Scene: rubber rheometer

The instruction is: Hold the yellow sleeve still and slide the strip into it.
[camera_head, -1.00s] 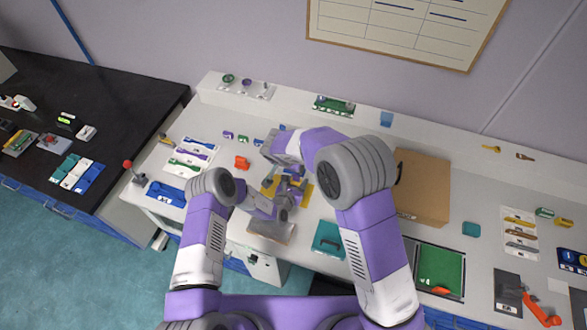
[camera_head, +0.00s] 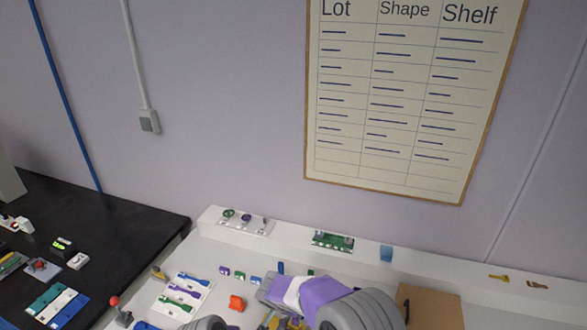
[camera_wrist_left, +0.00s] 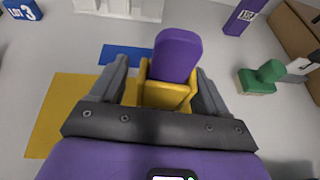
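In the left wrist view the yellow sleeve (camera_wrist_left: 165,96) sits between the two grey fingers of my left gripper (camera_wrist_left: 166,88), which press in on its sides. A purple strip (camera_wrist_left: 178,54) with a broad rounded end stands up out of the sleeve's opening. How deep it sits is hidden. No other gripper shows on the strip in that view. In the head view only a sliver of the work spot shows at the bottom edge. My right arm crosses there, and its fingers are out of sight.
Under the sleeve lie a yellow mat (camera_wrist_left: 62,125) and a blue patch (camera_wrist_left: 125,55). A green stamp-like piece (camera_wrist_left: 260,78) stands to the right. In the head view, an orange piece (camera_head: 236,302) and a card of coloured strips (camera_head: 184,293) lie left of my right arm; a cardboard box (camera_head: 432,306) stands right.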

